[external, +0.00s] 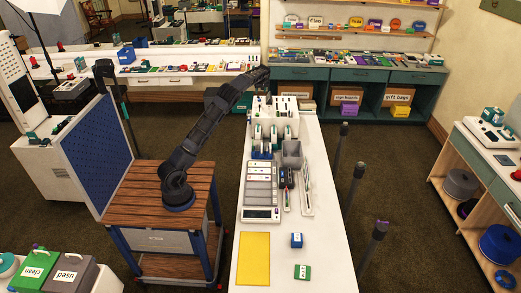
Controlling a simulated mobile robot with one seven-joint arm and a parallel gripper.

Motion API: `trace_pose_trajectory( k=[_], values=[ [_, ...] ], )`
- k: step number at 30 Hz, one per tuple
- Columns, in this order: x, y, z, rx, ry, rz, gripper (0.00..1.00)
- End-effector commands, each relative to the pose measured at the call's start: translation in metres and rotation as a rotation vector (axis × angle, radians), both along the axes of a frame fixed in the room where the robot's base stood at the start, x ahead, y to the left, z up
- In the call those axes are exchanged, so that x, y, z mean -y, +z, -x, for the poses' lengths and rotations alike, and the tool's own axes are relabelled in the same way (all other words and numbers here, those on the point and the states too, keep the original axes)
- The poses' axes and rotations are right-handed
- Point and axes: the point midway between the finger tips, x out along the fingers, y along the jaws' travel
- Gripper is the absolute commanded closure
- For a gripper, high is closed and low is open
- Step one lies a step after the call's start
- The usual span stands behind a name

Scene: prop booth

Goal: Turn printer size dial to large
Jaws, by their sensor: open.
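My gripper (262,88) is at the far end of my dark arm, at the back left of the white table (305,262). It is open, but its fingers are small and blend into the arm. A white boxy unit (288,104) stands at the back of that table, close to the right of my gripper; it may be the printer. No size dial or its setting can be made out at this distance. I cannot tell whether my gripper touches the unit.
Teal-and-white items (259,138), a grey bin (292,154) and a tray with compartments (261,184) fill the table's middle. Dark posts (357,180) stand to the right.

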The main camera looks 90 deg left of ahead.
Motion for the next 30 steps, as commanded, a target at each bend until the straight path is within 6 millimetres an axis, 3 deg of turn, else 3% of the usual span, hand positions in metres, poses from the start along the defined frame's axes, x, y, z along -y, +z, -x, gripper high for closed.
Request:
trace_pose_trajectory(
  k=[6, 18, 30],
  values=[
    [0.007, 0.017, -0.002, 0.001, 0.001, 0.001, 0.52],
    [0.008, 0.019, -0.001, 0.001, -0.007, 0.001, 0.52],
    [0.009, 0.019, 0.012, 0.001, -0.276, 0.001, 0.52]
  ],
)
